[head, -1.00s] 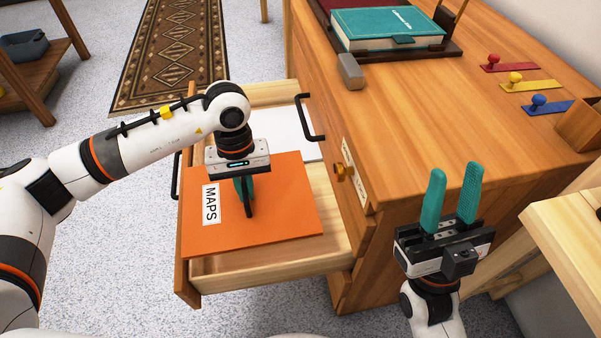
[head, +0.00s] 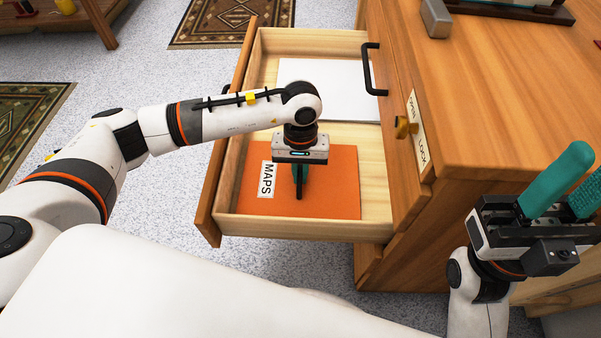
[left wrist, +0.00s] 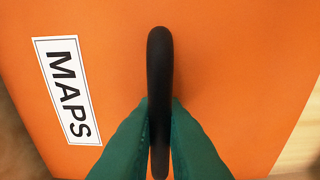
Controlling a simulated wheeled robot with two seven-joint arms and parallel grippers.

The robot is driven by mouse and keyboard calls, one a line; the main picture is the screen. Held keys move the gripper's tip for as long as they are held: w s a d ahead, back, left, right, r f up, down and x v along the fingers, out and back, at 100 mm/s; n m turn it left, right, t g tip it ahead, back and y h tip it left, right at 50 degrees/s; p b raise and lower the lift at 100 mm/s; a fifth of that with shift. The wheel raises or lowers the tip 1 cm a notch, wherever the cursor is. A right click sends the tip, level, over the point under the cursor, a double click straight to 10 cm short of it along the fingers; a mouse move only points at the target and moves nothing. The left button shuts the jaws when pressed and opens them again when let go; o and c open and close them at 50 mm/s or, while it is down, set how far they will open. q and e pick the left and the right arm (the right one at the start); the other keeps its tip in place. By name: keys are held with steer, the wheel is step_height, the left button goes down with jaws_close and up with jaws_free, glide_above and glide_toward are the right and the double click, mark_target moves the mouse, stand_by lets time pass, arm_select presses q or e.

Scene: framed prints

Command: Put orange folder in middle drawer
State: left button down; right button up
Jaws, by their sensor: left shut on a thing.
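The orange folder (head: 335,182) has a white MAPS label and a black handle on top. It lies flat inside the walls of the open wooden drawer (head: 375,170), in the near half; I cannot tell whether it touches the bottom. My left gripper (head: 299,182) is above the folder, with its green fingers shut on the black handle. In the left wrist view the handle (left wrist: 159,75) stands between the fingers and the folder (left wrist: 230,60) fills most of the picture. My right gripper (head: 572,185) is open and empty, fingers apart, at the lower right.
White paper (head: 325,88) lies in the far half of the drawer. A grey block (head: 435,18) sits on the cabinet top. Patterned rugs lie on the floor.

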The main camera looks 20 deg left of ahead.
arm_select(q)
steer(key=shift+r, duration=0.1)
steer(key=shift+f, duration=0.25)
steer(key=c, duration=1.5)
jaws_free()
steer(key=shift+r, duration=0.1)
